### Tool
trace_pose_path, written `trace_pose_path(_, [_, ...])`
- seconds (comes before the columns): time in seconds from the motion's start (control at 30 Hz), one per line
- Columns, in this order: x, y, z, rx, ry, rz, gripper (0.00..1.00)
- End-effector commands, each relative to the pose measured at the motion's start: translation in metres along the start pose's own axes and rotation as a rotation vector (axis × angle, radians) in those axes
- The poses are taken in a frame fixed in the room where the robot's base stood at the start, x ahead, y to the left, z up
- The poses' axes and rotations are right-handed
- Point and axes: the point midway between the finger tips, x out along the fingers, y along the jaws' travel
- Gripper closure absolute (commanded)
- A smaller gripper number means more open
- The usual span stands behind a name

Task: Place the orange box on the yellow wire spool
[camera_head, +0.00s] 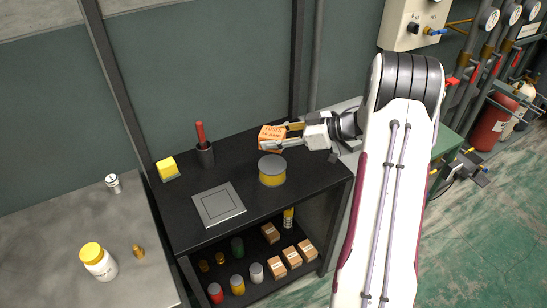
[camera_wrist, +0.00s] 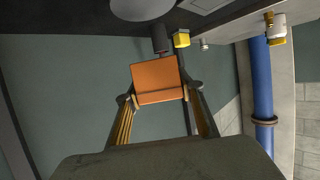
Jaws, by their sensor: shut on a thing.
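The orange box (camera_head: 271,138), with dark lettering, is held in my gripper (camera_head: 285,136) above the black bench. The wrist view shows the same box (camera_wrist: 158,80) between the two fingertips of my gripper (camera_wrist: 160,92). The yellow wire spool (camera_head: 272,172) stands upright on the bench, with a grey disc on top. The box appears just above and behind the spool in the head view; the exact gap cannot be told. In the wrist view a grey round disc (camera_wrist: 142,8) at the top edge appears to be the spool's top, apart from the box.
The black bench (camera_head: 240,228) also carries a dark cup with a red-handled tool (camera_head: 203,152), a yellow block (camera_head: 167,168) and a grey square plate (camera_head: 218,204). A lower shelf holds cans and small cartons (camera_head: 292,257). A grey table (camera_head: 50,220) stands at left.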

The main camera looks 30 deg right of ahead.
Motion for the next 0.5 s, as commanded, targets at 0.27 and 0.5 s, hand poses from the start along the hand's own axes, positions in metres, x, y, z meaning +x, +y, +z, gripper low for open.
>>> trace_pose_path(0.27, [0.013, 0.000, 0.031, 0.002, 0.001, 0.000, 0.85])
trace_pose_path(0.5, [0.014, 0.000, 0.034, 0.000, 0.001, 0.001, 0.85])
